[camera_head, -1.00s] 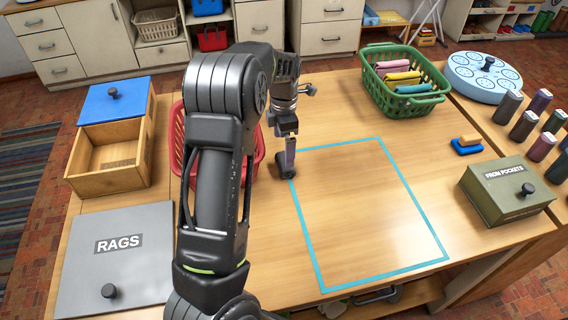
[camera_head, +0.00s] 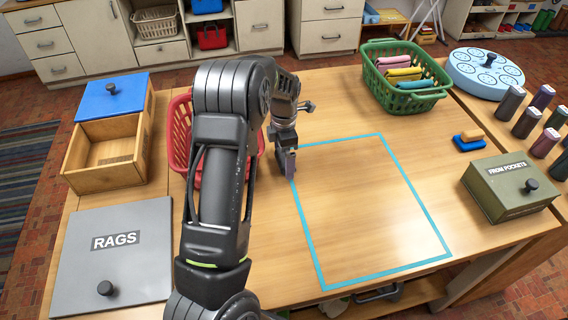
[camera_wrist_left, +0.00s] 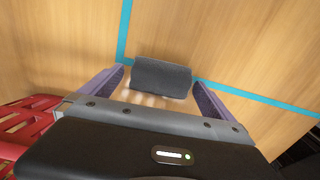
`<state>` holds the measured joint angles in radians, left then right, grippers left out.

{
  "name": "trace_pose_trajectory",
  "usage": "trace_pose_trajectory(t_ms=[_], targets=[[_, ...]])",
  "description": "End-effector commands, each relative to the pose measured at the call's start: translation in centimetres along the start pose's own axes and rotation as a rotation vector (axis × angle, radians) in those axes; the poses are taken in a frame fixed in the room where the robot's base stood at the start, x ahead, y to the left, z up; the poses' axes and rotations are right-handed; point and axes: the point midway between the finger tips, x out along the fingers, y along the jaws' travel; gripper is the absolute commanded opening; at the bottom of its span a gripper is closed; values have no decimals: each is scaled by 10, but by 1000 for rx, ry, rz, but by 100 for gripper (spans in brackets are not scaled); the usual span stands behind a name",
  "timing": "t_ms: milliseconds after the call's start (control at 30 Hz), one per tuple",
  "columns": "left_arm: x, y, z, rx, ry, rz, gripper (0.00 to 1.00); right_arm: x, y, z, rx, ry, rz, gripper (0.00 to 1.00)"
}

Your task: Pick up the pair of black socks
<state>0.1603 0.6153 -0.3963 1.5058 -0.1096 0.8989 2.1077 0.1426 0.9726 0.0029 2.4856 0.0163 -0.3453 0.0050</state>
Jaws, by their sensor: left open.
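A dark grey-black rolled bundle, which looks like the pair of black socks (camera_wrist_left: 162,78), lies on the table across the blue tape line in the left wrist view. My left gripper (camera_head: 287,165) points down at the left edge of the taped rectangle in the head view. It is open, and its two purple-grey fingers (camera_wrist_left: 159,90) stand to either side of the bundle, with gaps visible. In the head view the gripper hides the bundle. My right gripper is not in view.
A red basket (camera_head: 181,134) stands just left of my left gripper. The blue-taped rectangle (camera_head: 410,205) is empty inside. A green basket (camera_head: 418,99) with folded cloths stands at the back right. A grey RAGS lid (camera_head: 130,270) and wooden box (camera_head: 80,160) are at left.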

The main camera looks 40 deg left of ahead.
Motion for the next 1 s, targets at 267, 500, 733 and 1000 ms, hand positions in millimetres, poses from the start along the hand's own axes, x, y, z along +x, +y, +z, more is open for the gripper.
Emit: trace_pose_trajectory(t_ms=[267,500,733,1000], targets=[[-1,0,0,1,0,0,100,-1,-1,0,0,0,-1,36],[-1,0,0,1,0,0,100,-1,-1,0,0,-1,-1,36],[-1,0,0,1,0,0,85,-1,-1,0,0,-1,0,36],[-1,0,0,1,0,1,63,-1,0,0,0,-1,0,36]])
